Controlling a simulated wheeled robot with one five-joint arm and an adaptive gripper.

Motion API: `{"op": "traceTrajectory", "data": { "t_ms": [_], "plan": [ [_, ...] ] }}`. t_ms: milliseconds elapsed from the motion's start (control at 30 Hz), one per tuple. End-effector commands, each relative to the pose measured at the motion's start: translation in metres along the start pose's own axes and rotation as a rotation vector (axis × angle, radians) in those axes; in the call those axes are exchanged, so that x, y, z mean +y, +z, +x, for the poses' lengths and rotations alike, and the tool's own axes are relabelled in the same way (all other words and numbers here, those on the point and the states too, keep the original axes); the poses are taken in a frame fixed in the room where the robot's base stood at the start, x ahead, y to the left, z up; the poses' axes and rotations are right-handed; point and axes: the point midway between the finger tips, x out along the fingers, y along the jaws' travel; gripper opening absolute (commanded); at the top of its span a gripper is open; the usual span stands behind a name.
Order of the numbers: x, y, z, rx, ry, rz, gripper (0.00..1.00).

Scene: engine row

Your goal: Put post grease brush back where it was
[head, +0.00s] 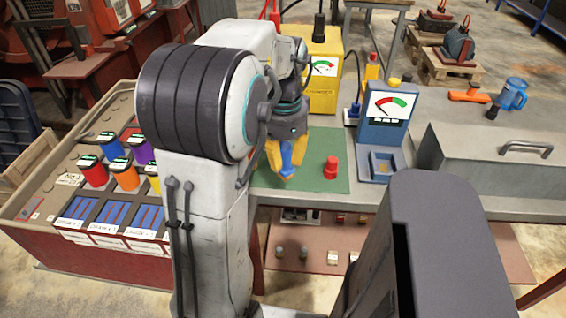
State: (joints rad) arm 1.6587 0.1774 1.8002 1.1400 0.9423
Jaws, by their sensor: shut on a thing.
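My gripper (285,166), with yellow fingers, is shut on a small blue object (287,157) above the near left part of the green mat (318,145). Its lower end is close to the mat, and I cannot tell whether it touches. The fingers and my arm hide much of it, so I cannot tell for sure that it is the post grease brush. A short red piece (332,168) stands on the mat to its right.
A sloped rack with coloured cups (126,177) and blue-striped slots is at left. A grey toolbox (490,160), blue mug (512,94) and orange tool (470,94) are at right.

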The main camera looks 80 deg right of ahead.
Motion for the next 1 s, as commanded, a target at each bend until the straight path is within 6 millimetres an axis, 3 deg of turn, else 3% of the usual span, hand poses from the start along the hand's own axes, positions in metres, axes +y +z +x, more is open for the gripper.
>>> {"op": "traceTrajectory", "data": {
  "t_ms": [500,700,1000],
  "plan": [
    [-0.072,-0.040,0.048,-0.001,0.001,-0.001,0.00],
    [-0.085,-0.046,0.059,-0.001,0.000,-0.001,0.00],
    [-0.087,-0.048,0.069,-0.003,0.003,-0.001,0.00]
  ]
}}
